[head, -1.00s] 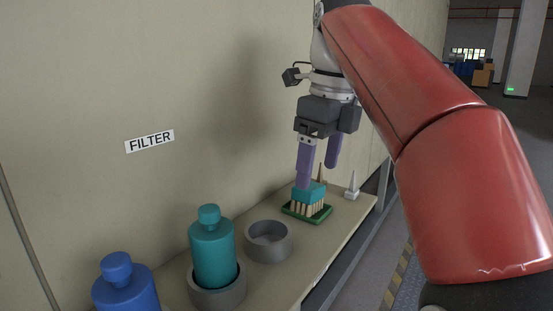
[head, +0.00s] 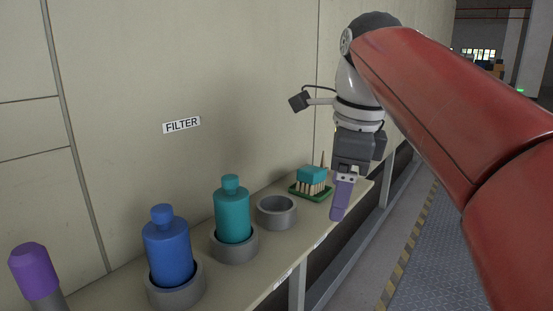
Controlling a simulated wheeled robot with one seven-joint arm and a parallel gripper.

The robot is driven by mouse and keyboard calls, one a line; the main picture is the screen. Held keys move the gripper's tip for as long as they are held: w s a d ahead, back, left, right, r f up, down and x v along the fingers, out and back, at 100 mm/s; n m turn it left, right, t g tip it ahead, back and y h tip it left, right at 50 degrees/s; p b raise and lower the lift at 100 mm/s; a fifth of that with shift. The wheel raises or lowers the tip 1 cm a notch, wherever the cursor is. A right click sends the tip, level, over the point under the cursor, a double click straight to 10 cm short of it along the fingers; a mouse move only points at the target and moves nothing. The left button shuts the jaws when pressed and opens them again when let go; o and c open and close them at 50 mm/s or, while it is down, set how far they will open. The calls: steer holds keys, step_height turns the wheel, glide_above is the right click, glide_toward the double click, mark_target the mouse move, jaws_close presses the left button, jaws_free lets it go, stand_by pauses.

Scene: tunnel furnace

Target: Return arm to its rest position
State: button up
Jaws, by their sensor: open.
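My gripper (head: 341,200) hangs with its purple fingers pointing down, at the front edge of the shelf on the right. One finger hides most of the other, and nothing shows held in it. It is apart from the teal block on wooden pegs (head: 312,175), which stands in a green tray (head: 297,193) behind and left of it. My red arm crosses the right side of the view.
A teal bottle (head: 232,212) and a blue bottle (head: 168,252) stand in grey rings. An empty grey ring (head: 276,212) and a purple-topped object (head: 35,272) also show. The floor at right is clear.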

steer(key=s+d+f+n+t, duration=0.1)
steer(key=s+d+f+n, duration=0.1)
steer(key=s+f+n, duration=0.2)
steer(key=s+d+f+n+t, duration=0.1)
steer(key=s+f+n, duration=0.4)
steer(key=f+n, duration=0.4)
steer(key=s+d+f+n+t+h, duration=0.1)
steer(key=s+d+f+n, duration=0.1)
steer(key=s+f+n, duration=0.2)
step_height(320, 180, down, 6)
steer(key=n, duration=0.3)
steer(key=shift+s+d+f+n+t, duration=0.15)
steer(key=shift+d+f+n+t, duration=0.1)
steer(key=shift+d+n+t, duration=0.05)
